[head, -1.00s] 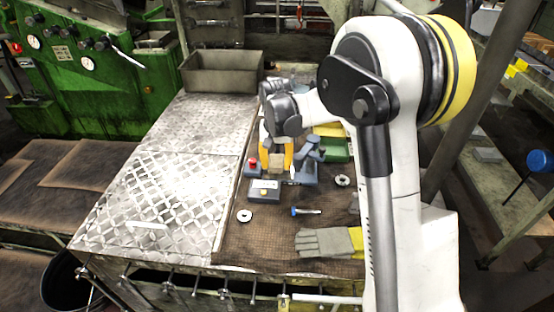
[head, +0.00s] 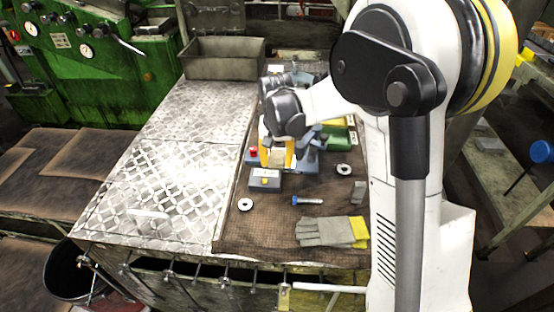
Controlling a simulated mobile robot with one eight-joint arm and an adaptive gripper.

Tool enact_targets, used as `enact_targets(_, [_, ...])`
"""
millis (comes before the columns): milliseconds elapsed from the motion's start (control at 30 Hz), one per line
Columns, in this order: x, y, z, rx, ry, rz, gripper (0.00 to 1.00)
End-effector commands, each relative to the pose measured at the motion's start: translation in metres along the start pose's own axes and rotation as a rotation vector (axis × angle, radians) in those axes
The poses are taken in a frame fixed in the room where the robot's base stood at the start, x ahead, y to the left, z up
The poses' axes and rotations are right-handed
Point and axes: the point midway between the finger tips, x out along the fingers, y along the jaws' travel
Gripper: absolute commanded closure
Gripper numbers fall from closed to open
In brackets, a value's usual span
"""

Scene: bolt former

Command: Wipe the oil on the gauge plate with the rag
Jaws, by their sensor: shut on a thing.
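My gripper (head: 277,156) has yellow fingers and hangs low over the dark mat, near the far middle of the bench. A small tan piece (head: 277,158) shows between the fingers; it looks like the rag, and the gripper is shut on it. Just in front stands a small grey block (head: 265,180) with a pale label and a yellow spot. I cannot tell whether it is the gauge plate. No oil can be made out. My wrist hides part of the area behind the fingers, and contact below the rag is unclear.
Grey-and-yellow gloves (head: 332,231), a blue-headed bolt (head: 307,201) and two washers, one near (head: 245,204) and one farther right (head: 343,170), lie on the mat. A blue-grey fixture (head: 309,155) and a green tray (head: 337,138) stand right of my gripper. The left tread plate (head: 165,185) is mostly clear.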

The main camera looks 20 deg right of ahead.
Motion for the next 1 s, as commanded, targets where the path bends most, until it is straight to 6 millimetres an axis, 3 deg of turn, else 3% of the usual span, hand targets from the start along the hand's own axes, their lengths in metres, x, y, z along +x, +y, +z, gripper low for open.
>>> enact_targets(500, [-0.056,-0.001,-0.003,-0.002,-0.006,0.000,0.96])
enact_targets(1000, [-0.066,0.000,-0.004,-0.001,-0.004,0.000,0.96])
